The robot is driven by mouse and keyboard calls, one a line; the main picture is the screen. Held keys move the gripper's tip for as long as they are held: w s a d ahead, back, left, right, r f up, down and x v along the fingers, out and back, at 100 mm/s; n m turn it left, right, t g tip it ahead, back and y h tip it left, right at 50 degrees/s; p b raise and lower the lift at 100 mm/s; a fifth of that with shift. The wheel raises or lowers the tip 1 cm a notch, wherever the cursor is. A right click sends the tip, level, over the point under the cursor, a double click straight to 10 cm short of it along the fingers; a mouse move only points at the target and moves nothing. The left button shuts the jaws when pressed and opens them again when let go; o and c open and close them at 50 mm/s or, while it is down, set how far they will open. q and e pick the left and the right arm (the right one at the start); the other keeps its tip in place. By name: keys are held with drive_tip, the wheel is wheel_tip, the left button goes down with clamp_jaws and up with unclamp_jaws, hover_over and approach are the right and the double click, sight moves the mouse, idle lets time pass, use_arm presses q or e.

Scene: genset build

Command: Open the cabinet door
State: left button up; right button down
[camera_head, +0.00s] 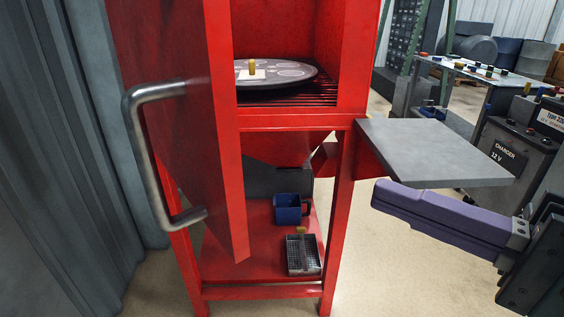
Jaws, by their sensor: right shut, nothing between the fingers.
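The red cabinet (354,60) stands in the middle of the view. Its red door (190,130) stands open at the left, swung out toward me, so the inside shows to its right. A bent metal handle (143,155) is on the door's outer face, on the left. My right gripper (380,194) has purple fingers. It is shut and empty, right of the cabinet and below the grey side shelf, well apart from the door and handle. My left gripper is out of view.
A grey side shelf (435,155) juts from the cabinet's right side. A dark round plate (284,73) sits inside on a rack. A blue mug (288,209) and a mesh tray (302,254) are on the lower shelf. A charger (515,150) stands at the right. A grey corrugated wall (60,170) is close on the left.

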drive_tip(key=w+a+p, duration=0.1)
drive_tip(key=w+a, duration=0.2)
drive_tip(key=a, duration=0.7)
drive_tip(key=shift+w+a, duration=0.2)
drive_tip(key=shift+w, duration=0.1)
